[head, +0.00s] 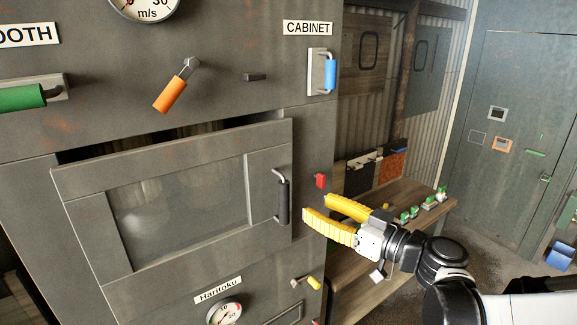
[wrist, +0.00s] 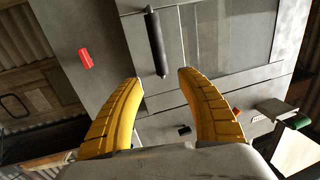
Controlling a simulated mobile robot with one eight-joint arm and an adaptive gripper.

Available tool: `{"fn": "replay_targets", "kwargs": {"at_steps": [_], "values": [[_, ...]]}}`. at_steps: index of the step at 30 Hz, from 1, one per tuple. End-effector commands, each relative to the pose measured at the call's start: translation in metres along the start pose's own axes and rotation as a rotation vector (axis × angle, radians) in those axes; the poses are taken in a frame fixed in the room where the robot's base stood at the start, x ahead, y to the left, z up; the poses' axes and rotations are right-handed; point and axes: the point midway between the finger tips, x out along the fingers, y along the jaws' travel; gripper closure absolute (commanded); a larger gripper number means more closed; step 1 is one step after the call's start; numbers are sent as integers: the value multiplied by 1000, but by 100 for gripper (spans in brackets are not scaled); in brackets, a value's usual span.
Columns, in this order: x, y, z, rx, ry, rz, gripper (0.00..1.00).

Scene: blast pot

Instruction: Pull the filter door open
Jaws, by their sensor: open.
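A grey door (head: 80,215) with a large window fills the lower left of the head view. A dark gap shows along its top edge. No label on it reads as filter, so I cannot confirm from lettering that it is the filter door. Its black upright bar handle (head: 283,197) is near its right edge; the handle (wrist: 156,44) also shows in the wrist view, just beyond the fingertips. My gripper (head: 317,207), with yellow fingers, is open and empty to the right of the handle, apart from it. In the wrist view my gripper (wrist: 158,79) points towards the handle.
A small red knob (head: 320,180) sits near the fingertips. Above are a blue handle (head: 331,73) under the CABINET sign and an orange lever (head: 170,94). Below right of the door is a yellow-tipped lever (head: 313,283). A wooden bench (head: 355,275) stands behind my gripper.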

Motion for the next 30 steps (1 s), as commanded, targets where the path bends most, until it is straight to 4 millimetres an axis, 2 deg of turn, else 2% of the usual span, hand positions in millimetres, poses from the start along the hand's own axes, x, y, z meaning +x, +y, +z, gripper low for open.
{"fn": "replay_targets", "kwargs": {"at_steps": [5,12,18,23,30], "values": [[19,0,-2,-6,8,-3,54],[67,0,-2,-4,7,-4,54],[97,0,-2,-4,6,-2,54],[107,0,-2,-4,6,0,54],[108,1,-1,-4,6,0,54]]}}
